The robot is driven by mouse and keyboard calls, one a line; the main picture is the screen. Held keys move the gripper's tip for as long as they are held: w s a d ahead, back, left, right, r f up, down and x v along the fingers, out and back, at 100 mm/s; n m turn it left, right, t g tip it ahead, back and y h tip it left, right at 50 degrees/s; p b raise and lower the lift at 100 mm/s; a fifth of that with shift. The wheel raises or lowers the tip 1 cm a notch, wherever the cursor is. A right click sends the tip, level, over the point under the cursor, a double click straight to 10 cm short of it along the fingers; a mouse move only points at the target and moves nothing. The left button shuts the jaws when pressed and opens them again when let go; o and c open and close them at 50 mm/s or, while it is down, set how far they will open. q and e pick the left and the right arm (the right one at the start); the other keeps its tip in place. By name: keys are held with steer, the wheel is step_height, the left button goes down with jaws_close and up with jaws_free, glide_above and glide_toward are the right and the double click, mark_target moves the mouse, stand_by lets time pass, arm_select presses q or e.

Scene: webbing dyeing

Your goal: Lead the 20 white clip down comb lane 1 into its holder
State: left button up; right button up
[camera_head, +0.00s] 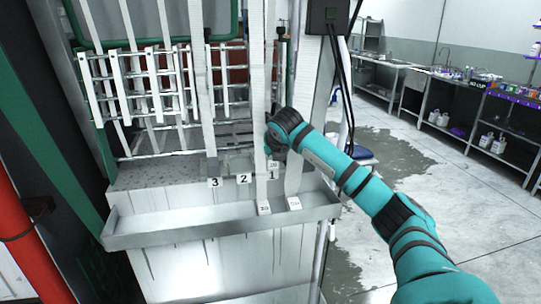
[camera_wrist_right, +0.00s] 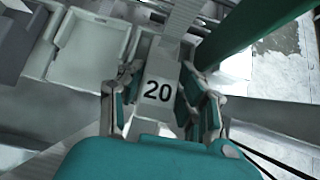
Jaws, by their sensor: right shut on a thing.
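The white clip marked 20 (camera_wrist_right: 157,91) sits between the teal fingers of my right gripper (camera_wrist_right: 163,80) in the right wrist view. The gripper is shut on it, and its webbing runs up and away from it. In the head view my right gripper (camera_head: 273,155) is by the comb, just above the number plate 1 (camera_head: 272,175), partly behind a hanging white strap. Plates 2 (camera_head: 244,179) and 3 (camera_head: 214,183) lie to its left. Which part is the clip's holder, I cannot tell. My left gripper is not in view.
Two white clips, one at the tray lip (camera_head: 264,208) and one to its right (camera_head: 294,203), end straps hanging close to my right gripper. A metal trough (camera_head: 160,232) runs along the front. A rack of white bars (camera_head: 150,85) stands at left. The floor at right is open.

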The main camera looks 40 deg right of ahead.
steer(key=o, duration=1.2)
steer(key=v, duration=1.2)
